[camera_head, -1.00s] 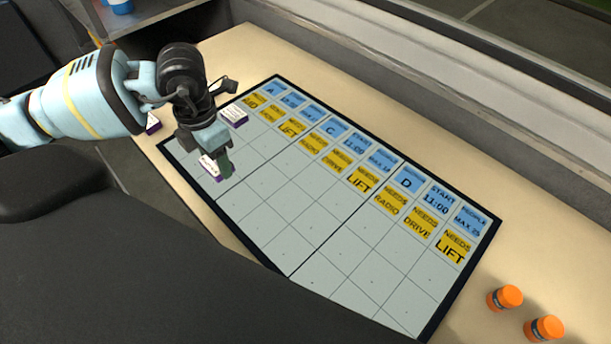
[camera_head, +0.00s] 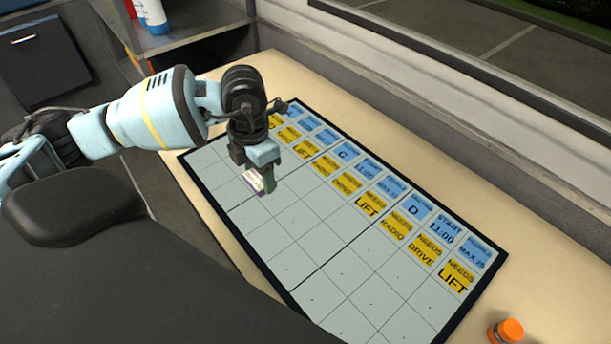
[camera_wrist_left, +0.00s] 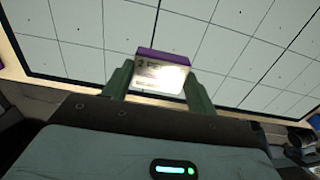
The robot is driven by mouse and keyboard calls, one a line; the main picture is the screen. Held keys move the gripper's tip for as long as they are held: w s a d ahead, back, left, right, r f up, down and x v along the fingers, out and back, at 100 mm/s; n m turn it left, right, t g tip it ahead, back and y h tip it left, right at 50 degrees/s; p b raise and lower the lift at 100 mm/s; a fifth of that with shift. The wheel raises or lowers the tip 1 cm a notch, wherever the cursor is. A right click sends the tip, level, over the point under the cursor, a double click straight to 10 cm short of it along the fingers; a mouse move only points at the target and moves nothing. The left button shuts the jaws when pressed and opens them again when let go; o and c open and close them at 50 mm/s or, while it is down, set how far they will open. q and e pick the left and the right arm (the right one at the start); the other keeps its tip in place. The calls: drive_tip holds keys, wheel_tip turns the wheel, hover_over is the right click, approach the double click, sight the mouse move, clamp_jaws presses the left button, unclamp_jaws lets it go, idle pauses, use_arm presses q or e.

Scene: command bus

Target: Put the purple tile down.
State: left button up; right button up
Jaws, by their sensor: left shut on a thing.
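My left gripper (camera_head: 262,183) is shut on the purple tile (camera_head: 254,182), a small white card with a purple edge. The tile is over the gridded board (camera_head: 320,264), near the board's left part and below the yellow cards. In the left wrist view the tile (camera_wrist_left: 161,72) sits between the two green fingers of the left gripper (camera_wrist_left: 160,85), its purple edge toward the board. I cannot tell whether the tile touches the board. My right gripper is not in view.
Blue and yellow cards (camera_head: 393,229) with words such as LIFT, RADIO and DRIVE line the board's far side. The rest of the grid is bare. An orange-capped jar (camera_head: 507,331) stands on the table at the lower right. Bottles (camera_head: 153,15) stand at the upper left.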

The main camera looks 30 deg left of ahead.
use_arm(q)
hover_over(306, 188)
drive_tip(key=shift+s+a+f, duration=0.25)
drive_tip(key=shift+a+f, duration=0.05)
drive_tip(key=shift+f, duration=0.15)
drive_tip(key=shift+d, duration=0.1)
drive_tip(key=shift+w+d, duration=0.2)
drive_tip(key=shift+w, duration=0.05)
drive_tip(key=shift+f+p, duration=0.3)
drive_tip(key=shift+f, duration=1.45)
drive_tip(key=shift+f, duration=0.1)
drive_tip(key=shift+f, duration=0.15)
drive_tip(key=o, duration=1)
wheel_tip(306, 188, up, 12)
drive_tip(key=shift+r, duration=0.25)
